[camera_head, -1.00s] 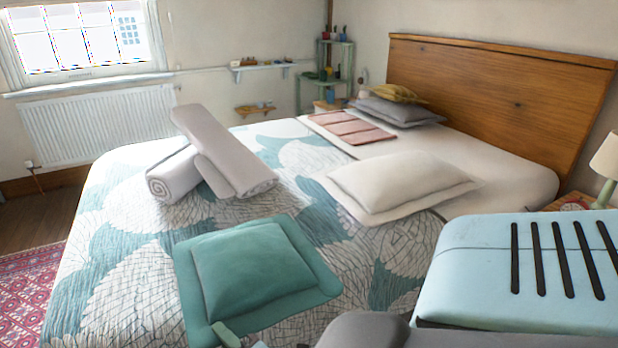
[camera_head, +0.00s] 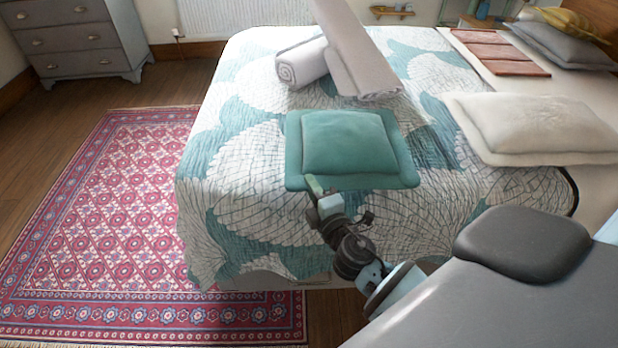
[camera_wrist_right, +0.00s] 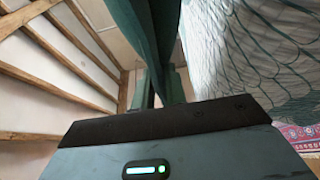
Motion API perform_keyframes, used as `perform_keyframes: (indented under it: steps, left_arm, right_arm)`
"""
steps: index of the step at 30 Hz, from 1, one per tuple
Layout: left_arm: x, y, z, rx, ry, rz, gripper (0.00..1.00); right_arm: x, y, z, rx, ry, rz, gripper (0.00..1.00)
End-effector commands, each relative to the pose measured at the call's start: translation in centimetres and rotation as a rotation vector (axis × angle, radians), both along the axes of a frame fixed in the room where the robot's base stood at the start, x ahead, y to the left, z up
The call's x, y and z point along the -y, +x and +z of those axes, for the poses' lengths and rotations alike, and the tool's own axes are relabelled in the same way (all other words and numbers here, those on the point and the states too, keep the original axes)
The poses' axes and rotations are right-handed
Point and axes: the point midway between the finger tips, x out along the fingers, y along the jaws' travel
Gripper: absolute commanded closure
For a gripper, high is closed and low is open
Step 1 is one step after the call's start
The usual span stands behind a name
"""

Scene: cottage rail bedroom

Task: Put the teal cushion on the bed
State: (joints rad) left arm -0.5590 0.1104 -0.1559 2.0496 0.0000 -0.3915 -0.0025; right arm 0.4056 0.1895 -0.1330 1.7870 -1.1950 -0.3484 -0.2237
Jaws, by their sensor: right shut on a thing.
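The teal cushion (camera_head: 345,142) has a flat border and shows over the near edge of the bed (camera_head: 240,222), above its patterned teal and white cover. My right gripper (camera_head: 316,188) is shut on the cushion's near border. In the right wrist view the cushion (camera_wrist_right: 145,28) is seen close up and edge-on between the fingers, with the bed cover (camera_wrist_right: 250,60) to its right. I cannot tell whether the cushion touches the cover. My left gripper is not in view.
Rolled grey-white towels (camera_head: 350,55) lie on the bed behind the cushion. A cream pillow (camera_head: 535,125) lies to the right. A red patterned rug (camera_head: 110,220) covers open floor at left, with a grey chest of drawers (camera_head: 80,38) behind it.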

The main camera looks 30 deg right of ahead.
Motion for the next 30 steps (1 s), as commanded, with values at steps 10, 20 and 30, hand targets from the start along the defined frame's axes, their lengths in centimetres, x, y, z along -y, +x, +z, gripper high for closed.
perform_keyframes:
  steps: [10, 20, 30]
  left_arm:
    - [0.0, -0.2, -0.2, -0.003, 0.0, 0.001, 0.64]
    - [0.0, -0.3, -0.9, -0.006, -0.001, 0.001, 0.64]
    - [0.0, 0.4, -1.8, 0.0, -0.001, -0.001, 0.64]
  right_arm:
    - [2.2, 5.4, -0.5, 0.001, -0.001, 0.001, 1.0]
    - [2.2, 5.6, -2.2, -0.003, 0.001, 0.001, 1.0]
    - [2.2, 5.6, -4.1, 0.001, 0.0, 0.001, 1.0]
